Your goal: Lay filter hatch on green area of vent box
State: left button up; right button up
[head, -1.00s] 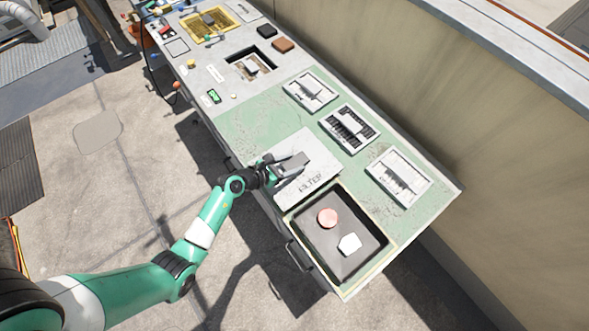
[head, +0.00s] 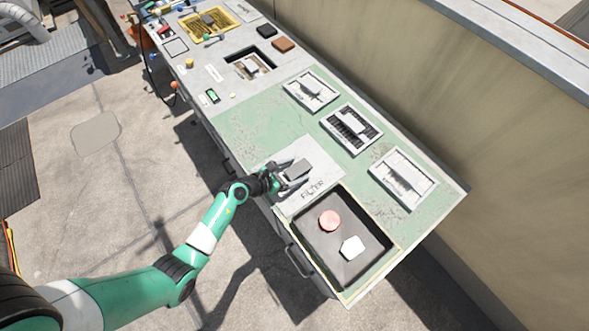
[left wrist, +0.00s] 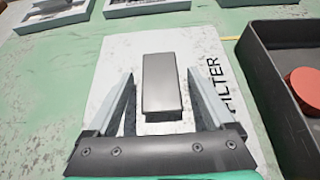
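The filter hatch (head: 288,151), a pale grey plate marked "FILTER" with a grey block handle (left wrist: 162,82), lies flat on the green area (head: 245,123) of the vent box, beside the dark tray. In the left wrist view the hatch (left wrist: 120,60) also shows green surface around it. My left gripper (head: 292,174) is at the handle. Its two fingers stand on either side of the handle with clear gaps, so it is open. My right gripper is not in view.
A dark tray (head: 322,255) with a red disc (head: 330,220) and a white block (head: 352,248) adjoins the hatch. Several framed vents (head: 351,128) line the far side. A wall (head: 430,100) rises behind. Green surface left of the hatch is free.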

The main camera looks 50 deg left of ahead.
pick_arm(q)
jog(key=shift+r, duration=0.2)
jog(key=p+v, duration=0.5)
jog(key=v, duration=0.6)
jog(key=shift+s+a+r, duration=0.1)
jog(key=shift+s, duration=0.05)
jog(key=shift+s+r, duration=0.1)
jog(key=shift+s, duration=0.2)
